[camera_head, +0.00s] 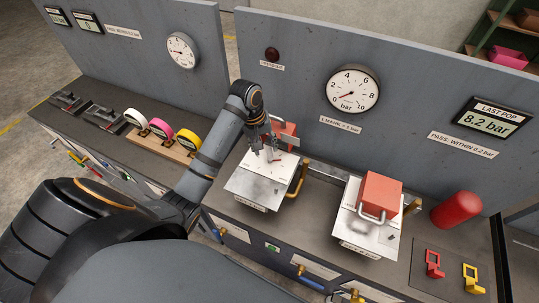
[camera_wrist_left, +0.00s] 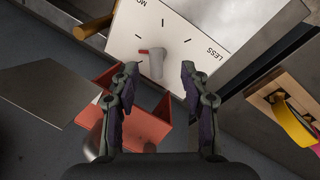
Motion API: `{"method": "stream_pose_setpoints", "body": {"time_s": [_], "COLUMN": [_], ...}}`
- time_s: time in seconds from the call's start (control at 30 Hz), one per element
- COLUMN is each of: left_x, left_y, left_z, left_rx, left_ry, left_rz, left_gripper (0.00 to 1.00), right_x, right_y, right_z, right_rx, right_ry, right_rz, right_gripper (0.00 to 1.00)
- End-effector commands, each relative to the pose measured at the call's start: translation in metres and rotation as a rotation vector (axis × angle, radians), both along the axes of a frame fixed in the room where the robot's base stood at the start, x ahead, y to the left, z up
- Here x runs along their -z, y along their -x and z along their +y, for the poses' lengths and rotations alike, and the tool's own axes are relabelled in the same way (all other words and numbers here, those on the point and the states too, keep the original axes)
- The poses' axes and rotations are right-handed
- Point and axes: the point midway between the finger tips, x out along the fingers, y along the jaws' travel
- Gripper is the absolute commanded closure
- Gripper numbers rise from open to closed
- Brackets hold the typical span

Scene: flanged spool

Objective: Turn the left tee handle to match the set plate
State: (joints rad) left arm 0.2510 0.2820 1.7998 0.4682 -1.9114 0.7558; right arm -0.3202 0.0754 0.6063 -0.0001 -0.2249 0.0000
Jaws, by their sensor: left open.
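In the left wrist view the dial plate (camera_wrist_left: 190,28) shows black marks and the word LESS; other lettering is cut off. The grey tee handle (camera_wrist_left: 156,66) stands on it with a red pointer at its left end. My left gripper (camera_head: 269,153) is over the plate in the head view, covering most of the handle. In the left wrist view my left gripper (camera_wrist_left: 160,84) is open, its fingers apart on either side of the handle's near end. A small label (camera_head: 251,200) at the plate's front is unreadable. My right gripper is out of view.
An orange-red bracket (camera_head: 288,132) stands close behind the left plate, with a brass pipe (camera_head: 297,182) to its right. A second plate (camera_head: 366,228) carries a red block (camera_head: 380,194). A wall gauge (camera_head: 351,89) and a display (camera_head: 494,116) reading 8.2 bar are behind. Coloured rings (camera_head: 160,130) stand left.

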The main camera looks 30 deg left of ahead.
Motion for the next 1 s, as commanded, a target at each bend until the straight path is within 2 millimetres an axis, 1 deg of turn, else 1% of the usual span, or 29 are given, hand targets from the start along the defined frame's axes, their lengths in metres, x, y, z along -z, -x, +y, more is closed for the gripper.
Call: {"method": "stream_pose_setpoints", "body": {"time_s": [0.03,0.13,0.2,0.3,0.37,0.47,0.67,0.77,1.0], "left_x": [0.008,0.028,0.041,0.054,0.059,0.064,0.065,0.064,0.064], "left_y": [0.000,-0.003,-0.004,-0.006,-0.007,-0.007,-0.008,-0.008,-0.008], "left_z": [-0.003,-0.006,-0.008,-0.010,-0.010,-0.011,-0.011,-0.011,-0.011], "left_rx": [0.001,0.000,0.002,0.001,0.001,0.002,0.003,0.002,0.002], "left_ry": [0.004,0.003,0.001,0.002,0.000,-0.001,-0.002,-0.001,-0.001], "left_rz": [0.006,0.006,0.004,0.002,0.001,0.000,-0.001,-0.001,-0.001], "left_gripper": [0.54,0.54,0.54,0.54,0.54,0.54,0.54,0.65,0.98], "right_x": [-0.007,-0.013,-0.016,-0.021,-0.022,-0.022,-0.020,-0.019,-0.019], "right_y": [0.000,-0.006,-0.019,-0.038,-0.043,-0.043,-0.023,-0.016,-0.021], "right_z": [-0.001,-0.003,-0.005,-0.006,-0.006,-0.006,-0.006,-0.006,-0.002], "right_rx": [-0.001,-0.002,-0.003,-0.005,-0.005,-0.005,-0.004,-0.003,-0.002], "right_ry": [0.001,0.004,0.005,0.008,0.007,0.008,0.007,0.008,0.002], "right_rz": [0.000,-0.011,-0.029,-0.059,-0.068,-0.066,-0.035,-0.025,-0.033], "right_gripper": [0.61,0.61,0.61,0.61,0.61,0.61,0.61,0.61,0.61]}}
